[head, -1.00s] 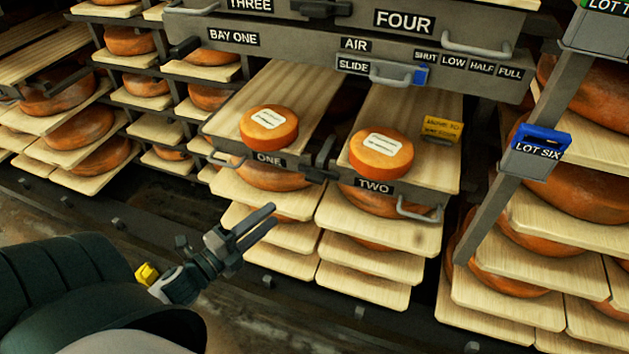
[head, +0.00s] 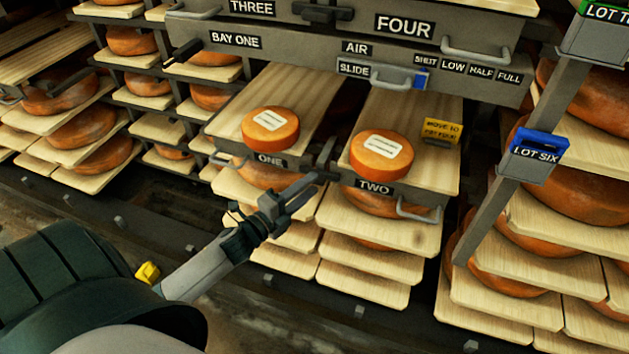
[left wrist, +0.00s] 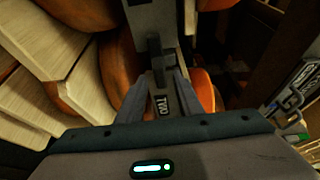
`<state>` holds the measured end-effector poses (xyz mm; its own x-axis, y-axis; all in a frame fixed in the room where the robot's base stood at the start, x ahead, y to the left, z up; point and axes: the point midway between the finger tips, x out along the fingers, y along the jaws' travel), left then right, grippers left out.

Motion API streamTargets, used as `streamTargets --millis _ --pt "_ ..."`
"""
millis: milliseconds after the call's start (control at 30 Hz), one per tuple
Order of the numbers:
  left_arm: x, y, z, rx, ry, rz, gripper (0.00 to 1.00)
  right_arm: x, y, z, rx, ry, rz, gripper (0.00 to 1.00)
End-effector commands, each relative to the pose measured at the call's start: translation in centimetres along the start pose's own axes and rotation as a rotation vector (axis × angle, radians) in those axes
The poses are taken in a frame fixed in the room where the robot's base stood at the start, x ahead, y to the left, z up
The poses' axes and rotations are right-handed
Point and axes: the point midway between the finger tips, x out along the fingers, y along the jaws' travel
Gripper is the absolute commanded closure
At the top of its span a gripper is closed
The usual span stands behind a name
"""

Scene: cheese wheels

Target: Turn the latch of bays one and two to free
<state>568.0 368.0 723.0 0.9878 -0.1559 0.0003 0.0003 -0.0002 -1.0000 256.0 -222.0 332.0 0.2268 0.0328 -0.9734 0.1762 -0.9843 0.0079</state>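The dark latch (head: 325,154) sits between the front plates of bay one (head: 270,160) and bay two (head: 376,188) in the head view. My left gripper (head: 302,189) is just below and left of it, with its fingers pointing up at it and hiding its lower part. In the left wrist view the latch (left wrist: 156,56) lies just ahead of the fingertips (left wrist: 164,76). The fingers are apart with a gap between them; I cannot tell whether they touch the latch. The TWO label shows between the fingers. My right gripper is not in view.
Orange cheese wheels rest on the boards of bay one (head: 270,128) and bay two (head: 382,155). A metal handle (head: 418,212) sticks out below bay two. A grey air slide panel (head: 300,58) hangs above. A post with a blue LOT SIX tag (head: 538,143) stands at right.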

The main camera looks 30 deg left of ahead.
Motion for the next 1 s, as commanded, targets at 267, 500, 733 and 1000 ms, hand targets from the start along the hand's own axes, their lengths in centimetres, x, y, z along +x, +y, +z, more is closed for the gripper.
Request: streamTargets --millis 267,500,733,1000 --pt "2.5 0.0 0.0 0.0 0.0 0.0 0.67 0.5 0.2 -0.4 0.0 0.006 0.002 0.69" --pt "2.8 0.1 0.0 0.0 0.0 0.001 0.67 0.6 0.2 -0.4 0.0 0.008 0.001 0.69" --pt "2.7 0.1 0.0 0.0 0.0 0.001 0.89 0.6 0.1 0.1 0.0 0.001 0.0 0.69" --pt "2.7 0.1 0.0 -0.003 0.0 0.0 1.0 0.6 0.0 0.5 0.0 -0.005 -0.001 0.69"
